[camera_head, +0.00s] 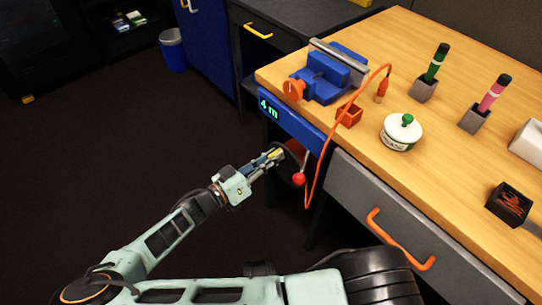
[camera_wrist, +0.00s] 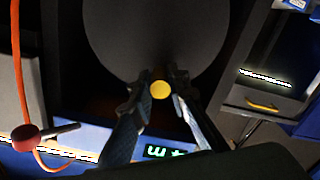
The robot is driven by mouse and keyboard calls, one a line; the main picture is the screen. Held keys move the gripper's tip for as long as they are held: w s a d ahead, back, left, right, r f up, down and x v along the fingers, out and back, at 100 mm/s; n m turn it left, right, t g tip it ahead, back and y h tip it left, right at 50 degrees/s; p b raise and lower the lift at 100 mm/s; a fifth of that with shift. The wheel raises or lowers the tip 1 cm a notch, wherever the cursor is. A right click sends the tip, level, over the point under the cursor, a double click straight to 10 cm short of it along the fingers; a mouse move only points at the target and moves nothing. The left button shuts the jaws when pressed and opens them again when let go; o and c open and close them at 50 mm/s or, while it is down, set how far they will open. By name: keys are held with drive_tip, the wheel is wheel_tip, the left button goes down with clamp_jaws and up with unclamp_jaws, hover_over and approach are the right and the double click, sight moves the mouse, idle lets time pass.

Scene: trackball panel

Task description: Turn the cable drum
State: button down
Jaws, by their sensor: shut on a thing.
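The cable drum (camera_head: 286,168) is mounted below the bench's near left corner, its dark round face turned toward my gripper. That face (camera_wrist: 155,40) fills the top middle of the wrist view. My gripper (camera_head: 268,158) reaches it from the left, and its fingers are shut on a small round yellow knob (camera_wrist: 160,90) in front of the drum face. An orange cable (camera_head: 314,180) hangs beside the drum and runs up onto the bench. A blue panel (camera_head: 296,122) above the drum has a green display (camera_head: 269,108) reading "4 m". The drum's back is hidden.
A red ball on a metal rod (camera_head: 299,179) sticks out right of the drum, close to the cable. A grey drawer with an orange handle (camera_head: 385,235) is further right. On the wooden bench (camera_head: 440,90) stand a blue vise (camera_head: 330,72) and a white pot (camera_head: 400,135).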

idle(0.3)
drive_tip(key=c, duration=1.8)
unclamp_jaws()
drive_tip(key=shift+c, duration=0.2)
drive_tip(key=v, duration=1.2)
